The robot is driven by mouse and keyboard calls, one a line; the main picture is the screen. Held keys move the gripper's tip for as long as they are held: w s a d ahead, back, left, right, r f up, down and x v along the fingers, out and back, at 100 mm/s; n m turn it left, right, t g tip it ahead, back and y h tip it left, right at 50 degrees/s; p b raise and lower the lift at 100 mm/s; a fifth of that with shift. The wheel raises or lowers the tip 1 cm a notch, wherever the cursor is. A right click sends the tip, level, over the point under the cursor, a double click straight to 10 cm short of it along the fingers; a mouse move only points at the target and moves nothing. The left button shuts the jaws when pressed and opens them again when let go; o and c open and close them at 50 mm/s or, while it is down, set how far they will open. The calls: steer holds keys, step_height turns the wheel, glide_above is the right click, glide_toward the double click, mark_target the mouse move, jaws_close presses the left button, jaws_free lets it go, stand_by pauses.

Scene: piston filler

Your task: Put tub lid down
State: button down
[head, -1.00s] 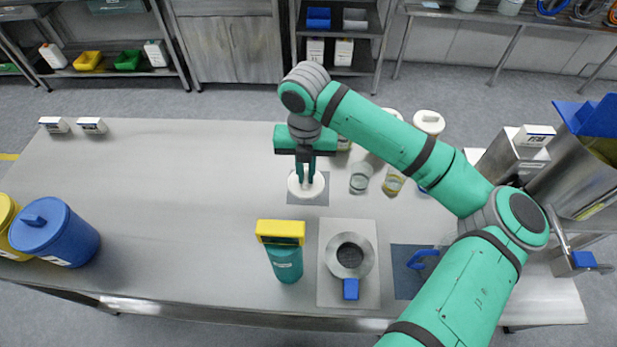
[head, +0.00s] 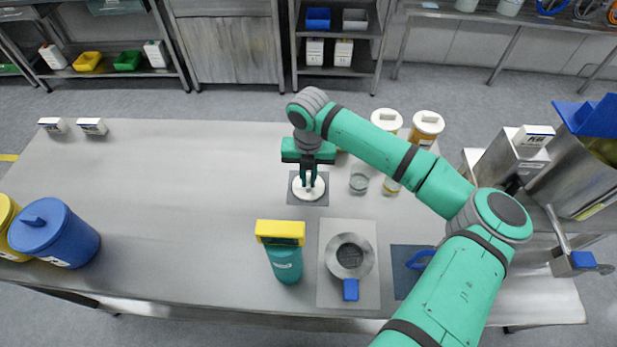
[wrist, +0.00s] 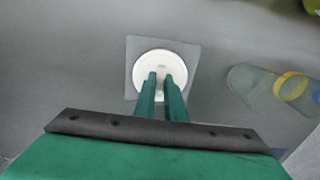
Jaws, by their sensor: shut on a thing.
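The white round tub lid (head: 308,191) is at my gripper (head: 308,184), over a dark grey square mat (head: 323,202) on the table. My gripper's green fingers are shut on the lid's middle, pointing down. In the wrist view the lid (wrist: 160,64) lies within the outline of the mat (wrist: 133,47), between and beyond the fingertips of my gripper (wrist: 160,76). The lid looks level and at or very close to the mat; I cannot tell whether it touches. The fingers hide the lid's grip.
Glass jars (head: 359,180) stand just right of the mat, with white-lidded tubs (head: 426,126) behind. A teal container with a yellow top (head: 285,262) and a round sieve-like part (head: 350,256) are in front. The table's left middle is clear.

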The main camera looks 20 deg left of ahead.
mark_target(308, 181)
steer(key=shift+f, duration=0.15)
steer(key=c, duration=1.8)
jaws_free()
steer(key=shift+r, duration=6.15)
